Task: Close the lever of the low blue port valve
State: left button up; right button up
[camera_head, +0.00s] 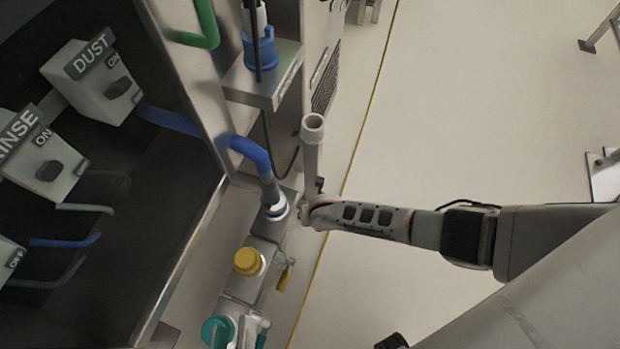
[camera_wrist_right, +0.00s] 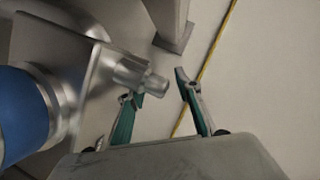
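The low blue port (camera_head: 275,208) sits at the end of a blue hose, left of the arm that comes in from the right. I take this arm for my right one; its gripper (camera_head: 308,207) is beside the port, its fingers too small to read. In the right wrist view the gripper (camera_wrist_right: 159,85) is open, with two teal-grey fingers. A metal stub (camera_wrist_right: 145,78) of the valve block shows by the left fingertip, contact unclear. The blue collar (camera_wrist_right: 22,115) is at the left. I cannot clearly make out the lever. My left gripper cannot be identified in the head view.
A yellow-capped port (camera_head: 248,262) and a teal-capped port (camera_head: 217,331) stand below the blue one. A grey upright tube (camera_head: 312,145) rises by the gripper. Switch boxes (camera_head: 95,80) line the dark panel at left. The floor (camera_head: 480,120) at right is mostly clear.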

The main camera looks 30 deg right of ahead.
grip_shut()
